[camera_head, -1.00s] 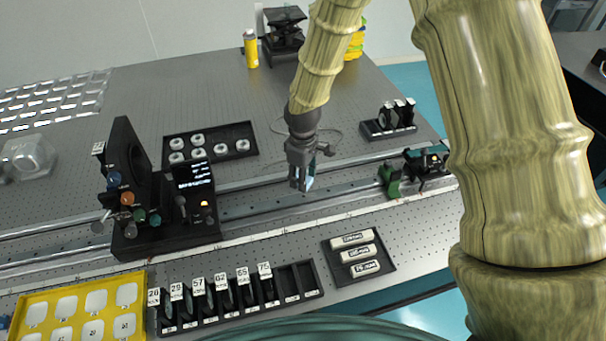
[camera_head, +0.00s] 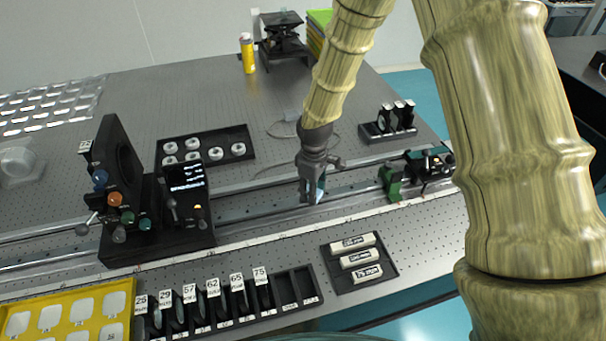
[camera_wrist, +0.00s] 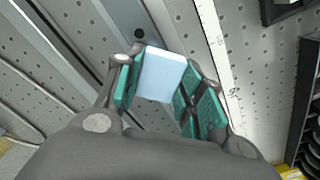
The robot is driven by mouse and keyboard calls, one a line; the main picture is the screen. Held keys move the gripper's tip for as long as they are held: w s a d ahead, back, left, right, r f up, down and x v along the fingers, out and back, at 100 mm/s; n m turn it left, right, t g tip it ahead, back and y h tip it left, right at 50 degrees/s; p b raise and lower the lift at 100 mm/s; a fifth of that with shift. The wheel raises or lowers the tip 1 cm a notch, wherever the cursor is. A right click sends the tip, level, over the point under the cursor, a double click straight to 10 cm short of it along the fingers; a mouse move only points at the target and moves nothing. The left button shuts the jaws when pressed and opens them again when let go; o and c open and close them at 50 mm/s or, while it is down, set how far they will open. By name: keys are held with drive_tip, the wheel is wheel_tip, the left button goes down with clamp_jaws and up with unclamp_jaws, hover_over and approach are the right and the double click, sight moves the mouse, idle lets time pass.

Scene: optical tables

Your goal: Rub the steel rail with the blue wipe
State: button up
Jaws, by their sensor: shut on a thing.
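The blue wipe (camera_wrist: 161,73) is a pale blue block held between the green pads of my gripper (camera_wrist: 158,90) in the wrist view. In the head view my gripper (camera_head: 312,194) points down at the steel rail (camera_head: 260,211), with a little of the wipe (camera_head: 319,188) showing at its tips. The rail runs across the table from left to right. In the wrist view the rail (camera_wrist: 112,32) passes beneath the wipe. I cannot tell whether the wipe touches it.
A black mount with knobs and a display (camera_head: 185,178) stands on the rail to the left. A green-based device (camera_head: 391,184) stands to the right. In front are a slotted holder (camera_head: 308,287) and a tray of labelled white pieces (camera_head: 335,267). Bare rail lies between the mounts.

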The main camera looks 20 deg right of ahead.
drive_tip(key=shift+d+f+b, duration=0.2)
drive_tip(key=shift+f+b, duration=0.15)
drive_tip(key=shift+b, duration=0.1)
drive_tip(key=a+p, duration=0.1)
drive_tip(key=a, duration=0.3)
drive_tip(key=shift+r, duration=0.2)
wheel_tip(320, 180, up, 2)
drive_tip(key=shift+r+p, duration=0.25)
drive_tip(key=shift+p, duration=0.6)
wheel_tip(320, 180, up, 6)
drive_tip(key=p, duration=0.4)
drive_tip(key=shift+f, duration=0.15)
drive_tip(key=shift+s+r+p, duration=0.15)
drive_tip(key=shift+r+p, duration=0.05)
drive_tip(key=shift+p, duration=1.35)
drive_tip(key=shift+f+p, duration=0.1)
drive_tip(key=shift+p, duration=0.35)
